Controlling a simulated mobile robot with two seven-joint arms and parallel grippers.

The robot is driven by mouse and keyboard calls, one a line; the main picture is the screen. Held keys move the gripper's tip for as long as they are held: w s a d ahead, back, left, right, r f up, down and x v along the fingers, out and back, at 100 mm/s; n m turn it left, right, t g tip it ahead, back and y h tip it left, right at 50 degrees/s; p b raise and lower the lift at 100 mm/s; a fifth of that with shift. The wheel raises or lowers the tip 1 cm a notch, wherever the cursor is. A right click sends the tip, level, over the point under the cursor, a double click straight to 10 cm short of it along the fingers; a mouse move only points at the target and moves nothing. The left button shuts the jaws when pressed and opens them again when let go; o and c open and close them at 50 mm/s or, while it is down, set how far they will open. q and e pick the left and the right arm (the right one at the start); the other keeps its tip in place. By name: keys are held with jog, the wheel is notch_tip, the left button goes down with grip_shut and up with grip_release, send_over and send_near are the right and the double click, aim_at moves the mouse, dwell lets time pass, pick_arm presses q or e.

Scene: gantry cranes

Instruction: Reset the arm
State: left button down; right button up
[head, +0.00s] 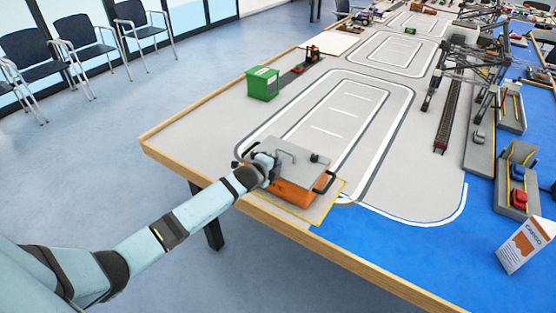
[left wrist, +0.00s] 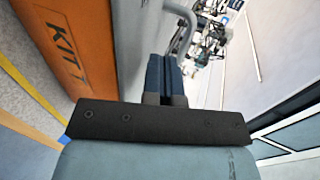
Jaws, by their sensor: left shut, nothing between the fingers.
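My left arm comes in from the left in the head view and reaches over the table's front edge. Its gripper (head: 268,160) is at the left side of an orange box with a grey lid and dark handles (head: 292,190). In the left wrist view the gripper's fingers (left wrist: 165,75) are shut together with nothing between them. Whether the fingers touch the box, I cannot tell. My right gripper is not in view.
The table (head: 190,130) carries a model port with painted road loops. A green container (head: 263,83) stands behind the box. Gantry cranes (head: 465,65) and rails stand to the right. Chairs (head: 85,40) line the windows.

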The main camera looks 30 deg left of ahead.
pick_arm(q)
jog(key=shift+d+v, duration=0.4)
jog(key=shift+v, duration=4.65)
jog(key=s+d+f+n+g+p, duration=0.1)
jog(key=s+d+n+p, duration=0.1)
jog(key=s+d+n, duration=0.3)
jog(key=s+d+f+n+g+h+p, duration=0.1)
jog(key=s+d+n, duration=0.4)
jog(key=s, duration=0.9)
jog(key=s+d+f+n+h+p, duration=0.1)
jog(key=s+d+f+n+p, duration=0.2)
jog(key=s, duration=0.7)
jog(key=d+n+p, duration=0.2)
jog(key=d+n, duration=0.1)
jog(key=shift+d+g, duration=0.25)
jog(key=shift+g, duration=0.15)
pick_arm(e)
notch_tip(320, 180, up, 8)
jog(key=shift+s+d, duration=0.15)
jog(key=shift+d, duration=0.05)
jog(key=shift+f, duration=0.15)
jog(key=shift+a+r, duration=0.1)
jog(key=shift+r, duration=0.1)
